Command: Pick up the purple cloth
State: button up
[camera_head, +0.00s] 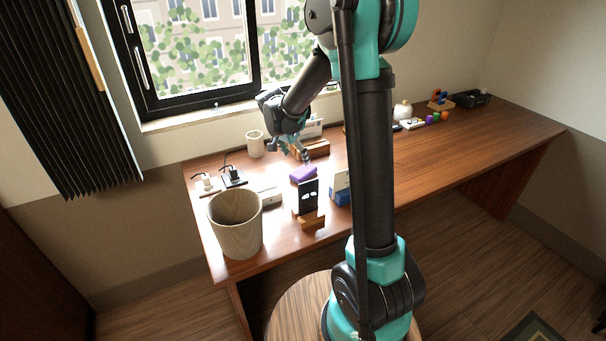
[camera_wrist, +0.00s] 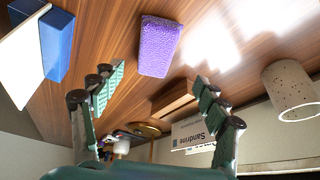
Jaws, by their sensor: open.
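The purple cloth (camera_head: 303,174) lies on the wooden desk, behind the phone stand. In the wrist view it is a thick purple block with a rough surface (camera_wrist: 160,46). My gripper (camera_head: 300,155) hangs over the desk just behind the cloth in the head view. In the wrist view its two fingers (camera_wrist: 160,88) are spread wide and empty. The cloth lies beyond the fingertips, roughly in line with the gap between them, and is not touched.
A phone on a wooden stand (camera_head: 308,197), a blue box with a white card (camera_head: 342,193) and a large wooden bin (camera_head: 236,224) stand near the cloth. A perforated cup (camera_wrist: 291,91) and a name card (camera_wrist: 192,134) stand nearby. The desk's right half is mostly clear.

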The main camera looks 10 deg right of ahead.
aim_at(303, 170)
jog(key=x, duration=0.8)
jog(key=shift+s+d+f, duration=0.15)
jog(key=shift+s+d, duration=0.1)
jog(key=shift+d, duration=0.05)
jog(key=c, duration=1.3)
jog(key=shift+c, duration=0.2)
notch_tip(303, 170, up, 20)
